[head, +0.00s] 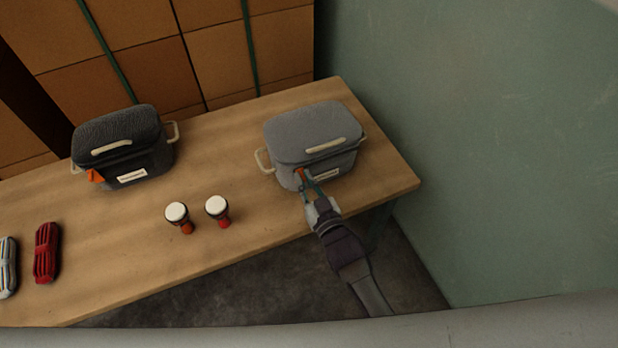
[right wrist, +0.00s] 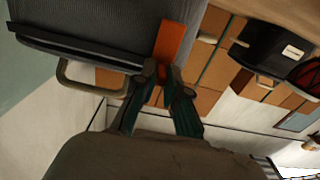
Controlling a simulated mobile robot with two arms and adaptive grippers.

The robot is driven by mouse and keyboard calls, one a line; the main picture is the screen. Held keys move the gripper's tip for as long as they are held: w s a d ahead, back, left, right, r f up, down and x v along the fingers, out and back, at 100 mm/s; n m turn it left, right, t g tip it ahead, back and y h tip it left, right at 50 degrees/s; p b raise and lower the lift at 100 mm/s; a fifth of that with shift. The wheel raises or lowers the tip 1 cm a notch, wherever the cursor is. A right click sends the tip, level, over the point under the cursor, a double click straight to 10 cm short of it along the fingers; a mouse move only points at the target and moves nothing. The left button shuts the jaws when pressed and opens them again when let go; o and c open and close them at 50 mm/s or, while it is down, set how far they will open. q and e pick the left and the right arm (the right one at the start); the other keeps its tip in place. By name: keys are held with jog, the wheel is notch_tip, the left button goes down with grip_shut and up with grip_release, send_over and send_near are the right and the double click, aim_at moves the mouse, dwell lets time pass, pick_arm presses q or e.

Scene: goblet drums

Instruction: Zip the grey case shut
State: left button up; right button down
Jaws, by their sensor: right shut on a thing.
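The grey case (head: 312,128) stands at the right end of the table with its lid down. Its orange zip pull (head: 299,173) is at the front left of the case. My right gripper (head: 307,180) is shut on this pull. In the right wrist view the orange pull (right wrist: 174,40) sticks out past the fingertips of my right gripper (right wrist: 162,74), close beside the grey case (right wrist: 110,16). A dark strip (right wrist: 65,43) runs along the case there. How far the zip is closed cannot be told. My left gripper is not in view.
A black case (head: 122,135) with an orange pull stands at the left. A red bundle (head: 46,252) and a striped bundle (head: 8,266) lie far left. A green wall (head: 480,150) rises at the right.

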jog(key=shift+a, duration=0.15)
jog(key=c, duration=1.2)
grip_release()
jog(key=shift+s, duration=0.1)
jog(key=v, duration=1.2)
